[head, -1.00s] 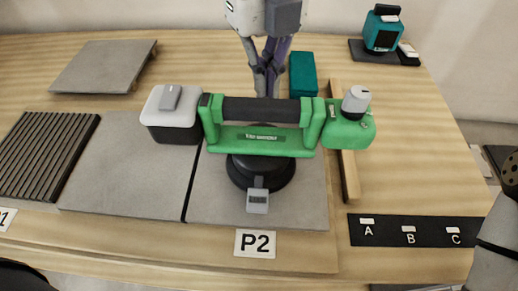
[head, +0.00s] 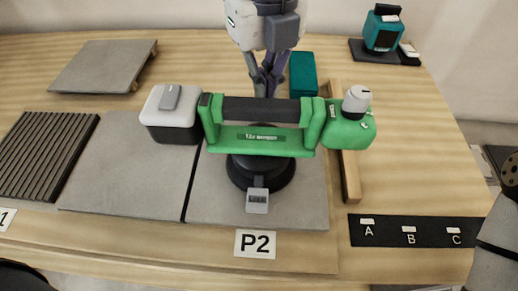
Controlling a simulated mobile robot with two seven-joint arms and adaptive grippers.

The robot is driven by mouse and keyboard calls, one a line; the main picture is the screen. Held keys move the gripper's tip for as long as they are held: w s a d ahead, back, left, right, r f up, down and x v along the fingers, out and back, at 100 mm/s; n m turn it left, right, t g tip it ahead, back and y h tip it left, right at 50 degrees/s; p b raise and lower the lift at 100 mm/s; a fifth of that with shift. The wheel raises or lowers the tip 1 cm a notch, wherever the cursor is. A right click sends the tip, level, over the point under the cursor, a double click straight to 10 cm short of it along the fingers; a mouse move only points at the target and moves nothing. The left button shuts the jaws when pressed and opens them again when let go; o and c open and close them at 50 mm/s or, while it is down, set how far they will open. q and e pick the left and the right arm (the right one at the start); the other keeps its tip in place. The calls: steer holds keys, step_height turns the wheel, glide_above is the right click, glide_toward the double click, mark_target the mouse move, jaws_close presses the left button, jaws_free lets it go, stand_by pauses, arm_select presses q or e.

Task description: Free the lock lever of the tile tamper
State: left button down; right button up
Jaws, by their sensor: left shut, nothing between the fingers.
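The green tile tamper (head: 262,142) has a dark grip bar (head: 262,110) and a round black foot resting on a grey tile (head: 305,205). A white-and-black box with a grey lever-like piece (head: 170,97) is at its left end. A green housing (head: 345,130) with a grey knob (head: 357,98) is at its right end. A small grey tab (head: 257,201) sticks out at the front of the foot. I cannot tell which piece is the lock lever. My left gripper (head: 267,92) is shut and empty just behind the grip bar, its tips partly hidden.
A teal block (head: 303,74) lies right beside the left gripper. A wooden strip (head: 350,180) runs along the tile's right edge. A black A-B-C strip (head: 410,230) lies front right, a teal device (head: 382,30) back right. Part of my right arm shows at the right edge.

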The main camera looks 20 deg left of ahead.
arm_select(q)
steer(key=shift+f, duration=0.8)
steer(key=shift+r+p, duration=2.1)
steer(key=shift+r, duration=1.55)
steer(key=shift+f, duration=0.1)
arm_select(e)
steer(key=w+r+t, duration=0.2)
steer(key=w+r, duration=0.3)
